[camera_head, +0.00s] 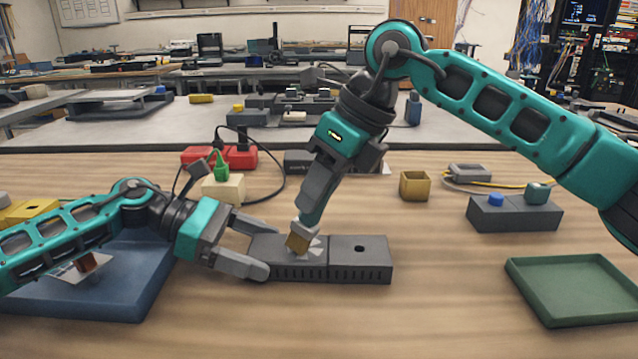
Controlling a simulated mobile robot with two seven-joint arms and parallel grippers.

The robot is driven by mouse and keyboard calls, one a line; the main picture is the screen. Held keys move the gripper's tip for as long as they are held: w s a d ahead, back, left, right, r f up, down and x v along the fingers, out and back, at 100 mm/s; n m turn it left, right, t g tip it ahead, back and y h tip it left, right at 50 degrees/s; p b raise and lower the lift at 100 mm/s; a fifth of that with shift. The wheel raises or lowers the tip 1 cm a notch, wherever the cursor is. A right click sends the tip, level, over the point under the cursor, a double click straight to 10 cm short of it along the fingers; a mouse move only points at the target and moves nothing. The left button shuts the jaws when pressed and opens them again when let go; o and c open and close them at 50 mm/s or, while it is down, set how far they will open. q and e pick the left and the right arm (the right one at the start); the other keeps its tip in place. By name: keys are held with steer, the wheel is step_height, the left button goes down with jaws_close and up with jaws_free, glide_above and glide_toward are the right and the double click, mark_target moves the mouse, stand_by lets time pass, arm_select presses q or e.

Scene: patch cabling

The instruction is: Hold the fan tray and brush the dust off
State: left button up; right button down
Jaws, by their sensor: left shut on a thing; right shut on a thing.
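The fan tray (361,262) is a dark grey flat box with slots along its front side and a small hole on its right half. It lies on the wooden table, with a light grey dusty patch (317,246) on its left half. My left gripper (258,250) is shut on the tray's left end. My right gripper (308,210) points down from above and is shut on a brush (298,241). The brush's tan bristles are at the dusty patch and appear to touch it. The brush handle is mostly hidden between the fingers.
A green tray (575,290) lies at the right, and a dark grey block with a blue knob (513,214) stands behind it. A small brass box (415,186) stands behind the fan tray. A blue mat (95,300) lies under my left arm. The front middle is clear.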

steer(key=shift+s, duration=0.25)
steer(key=shift+r, duration=3.5)
arm_select(q)
steer(key=o, duration=0.8)
